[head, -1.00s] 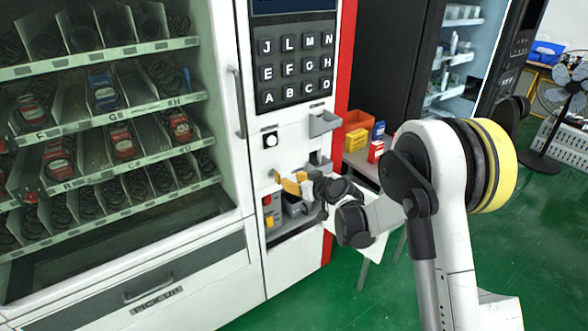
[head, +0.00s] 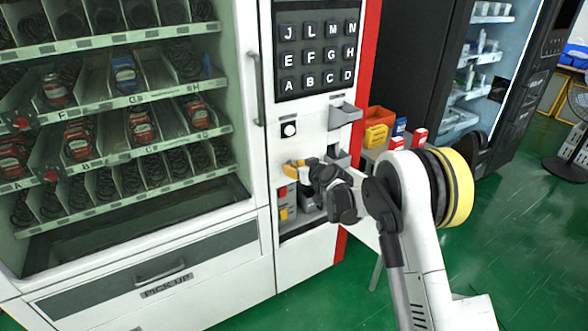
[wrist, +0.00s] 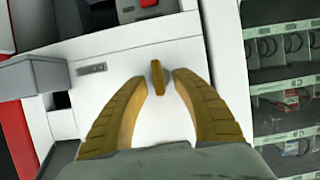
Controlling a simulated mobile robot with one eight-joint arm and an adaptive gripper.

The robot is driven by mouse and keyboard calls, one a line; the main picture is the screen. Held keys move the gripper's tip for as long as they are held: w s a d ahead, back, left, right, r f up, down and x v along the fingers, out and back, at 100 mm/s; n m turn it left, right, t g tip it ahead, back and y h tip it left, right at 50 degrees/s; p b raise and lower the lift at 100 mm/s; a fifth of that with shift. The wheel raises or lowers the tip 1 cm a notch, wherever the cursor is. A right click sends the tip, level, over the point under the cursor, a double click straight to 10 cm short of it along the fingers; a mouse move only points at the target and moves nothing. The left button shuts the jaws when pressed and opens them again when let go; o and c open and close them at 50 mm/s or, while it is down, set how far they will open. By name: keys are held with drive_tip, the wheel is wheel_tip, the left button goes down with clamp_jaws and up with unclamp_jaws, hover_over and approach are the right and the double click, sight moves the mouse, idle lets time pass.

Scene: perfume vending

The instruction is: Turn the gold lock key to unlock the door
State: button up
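The gold lock key (wrist: 158,77) stands out from the white door panel (wrist: 222,50) in the wrist view, a narrow upright gold piece. My gripper (wrist: 160,84) is open, with one gold finger on each side of the key. The fingertips flank the key, with a gap visible on both sides; I see no contact. In the head view my gripper (head: 293,163) is close against the white panel of the vending machine, below the round button (head: 288,130). The key cannot be told apart from the gold fingers there.
Grey trays (head: 344,115) jut out from the panel right of my gripper. A recess with red and yellow items (head: 285,203) lies below. The glass-fronted shelves (head: 120,100) and a vertical handle (head: 257,88) are to the left. Small boxes (head: 378,134) stand on a table at right.

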clamp_jaws()
drive_tip(key=m+y, duration=0.1)
drive_tip(key=m+g, duration=0.1)
drive_tip(key=m, duration=0.1)
drive_tip(key=shift+w+d+y+b, duration=0.15)
drive_tip(key=shift+d+y+b, duration=0.1)
drive_tip(key=shift+y+b, duration=0.15)
drive_tip(key=m, duration=0.1)
drive_tip(key=m+y+b, duration=0.1)
drive_tip(key=shift+w+d+f+m+g+y, duration=0.1)
drive_tip(key=shift+d+f+m+g+y, duration=0.1)
drive_tip(key=shift+m+g+y, duration=0.15)
drive_tip(key=shift+f+m+y+b, duration=0.2)
drive_tip(key=shift+m+y+b, duration=0.75)
drive_tip(key=shift+m, duration=1)
drive_tip(key=shift+f+m+y+b, duration=0.15)
drive_tip(key=shift+m+y+b, duration=0.75)
drive_tip(key=shift+m, duration=1)
